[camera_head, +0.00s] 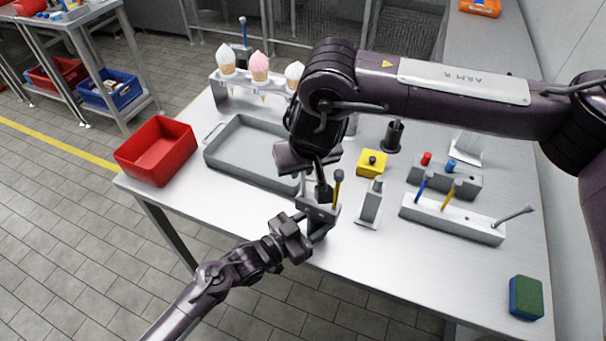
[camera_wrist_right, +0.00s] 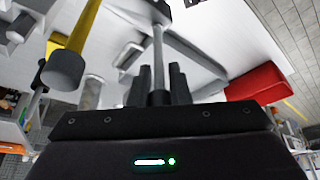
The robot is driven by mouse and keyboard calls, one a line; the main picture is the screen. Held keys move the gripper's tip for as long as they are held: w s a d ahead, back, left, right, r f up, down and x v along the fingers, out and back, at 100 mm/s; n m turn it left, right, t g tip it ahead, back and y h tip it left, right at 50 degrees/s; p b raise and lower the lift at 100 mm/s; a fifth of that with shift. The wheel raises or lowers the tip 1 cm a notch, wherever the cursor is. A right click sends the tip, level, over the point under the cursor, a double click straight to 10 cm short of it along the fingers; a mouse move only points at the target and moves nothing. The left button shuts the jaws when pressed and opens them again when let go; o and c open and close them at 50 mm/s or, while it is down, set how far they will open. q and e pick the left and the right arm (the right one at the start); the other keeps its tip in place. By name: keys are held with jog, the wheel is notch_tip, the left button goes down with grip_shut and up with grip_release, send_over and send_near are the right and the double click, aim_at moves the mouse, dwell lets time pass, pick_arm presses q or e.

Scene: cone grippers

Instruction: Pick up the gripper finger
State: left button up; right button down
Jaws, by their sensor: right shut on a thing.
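My right gripper (camera_head: 321,188) points down over a small grey holder (camera_head: 318,213) near the table's front edge. In the right wrist view its dark fingers (camera_wrist_right: 165,88) are shut on a thin grey rod (camera_wrist_right: 158,55), which I take for the gripper finger. The rod's lower end is still at the holder; I cannot tell if it is lifted. A yellow rod with a dark cap (camera_head: 338,188) stands beside it, and it also shows in the right wrist view (camera_wrist_right: 82,30). My left gripper (camera_head: 290,238) is just in front of the table edge, close to the holder; its jaws are unclear.
A grey tray (camera_head: 222,158) and a red bin (camera_head: 155,150) are on the left. An ice-cream cone rack (camera_head: 222,84) is behind. A yellow button box (camera_head: 372,163), a grey stand (camera_head: 371,205) and a long tool block (camera_head: 450,222) are right. A sponge (camera_head: 526,297) lies front right.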

notch_tip(320, 180, up, 10)
jog(key=shift+r, duration=0.1)
pick_arm(q)
jog(key=o, duration=1.3)
jog(key=shift+c, duration=0.2)
jog(key=shift+s+a, duration=0.1)
jog(key=v, duration=1.1)
jog(key=shift+s+a, duration=0.2)
jog(key=shift+a, duration=0.1)
